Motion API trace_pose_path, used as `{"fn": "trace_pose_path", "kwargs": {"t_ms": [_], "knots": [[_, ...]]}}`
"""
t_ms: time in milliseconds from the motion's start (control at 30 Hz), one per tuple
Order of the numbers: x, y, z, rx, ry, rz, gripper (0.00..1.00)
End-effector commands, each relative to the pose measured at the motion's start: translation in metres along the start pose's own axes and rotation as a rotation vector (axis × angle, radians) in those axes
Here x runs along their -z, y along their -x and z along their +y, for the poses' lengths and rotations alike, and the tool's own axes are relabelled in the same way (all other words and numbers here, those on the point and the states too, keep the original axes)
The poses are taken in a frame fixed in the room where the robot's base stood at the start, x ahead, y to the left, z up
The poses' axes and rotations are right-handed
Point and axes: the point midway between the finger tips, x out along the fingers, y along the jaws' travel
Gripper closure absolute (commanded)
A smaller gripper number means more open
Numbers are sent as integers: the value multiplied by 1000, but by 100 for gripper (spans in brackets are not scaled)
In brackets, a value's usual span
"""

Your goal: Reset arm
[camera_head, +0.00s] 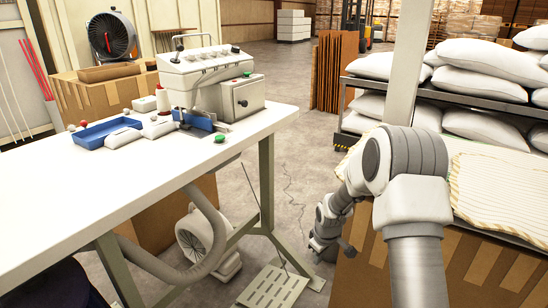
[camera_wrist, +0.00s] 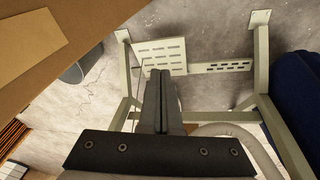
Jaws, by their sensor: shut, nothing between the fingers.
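My arm rises at the right of the head view, and its far end hangs down between the white work table (camera_head: 165,160) and a cardboard box (camera_head: 470,265). My gripper shows in the wrist view (camera_wrist: 161,75), with its two dark fingers together and nothing between them. It points down toward the concrete floor and the slotted foot pedal (camera_wrist: 163,57) under the table. In the head view the fingers are too small to make out clearly.
The pedal also shows in the head view (camera_head: 272,288), by the table's legs. A white sewing machine (camera_head: 205,75) and a blue tray (camera_head: 108,132) stand on the table. A rack with white pillows (camera_head: 480,65) stands at the right. Open floor lies beyond the arm.

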Motion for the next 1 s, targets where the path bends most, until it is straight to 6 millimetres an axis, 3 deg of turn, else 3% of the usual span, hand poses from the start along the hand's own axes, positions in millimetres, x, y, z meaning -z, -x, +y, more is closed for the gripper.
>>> {"fn": "trace_pose_path", "kwargs": {"t_ms": [33, 100, 500, 800, 1000], "knots": [[3, 25, 3, -16, -18, 7, 100], [2, 54, 3, -30, -47, 9, 100], [-24, 206, -15, -105, -231, 44, 100], [-65, 295, -51, -137, -380, 93, 100], [-99, 339, -82, -145, -482, 133, 100]]}}
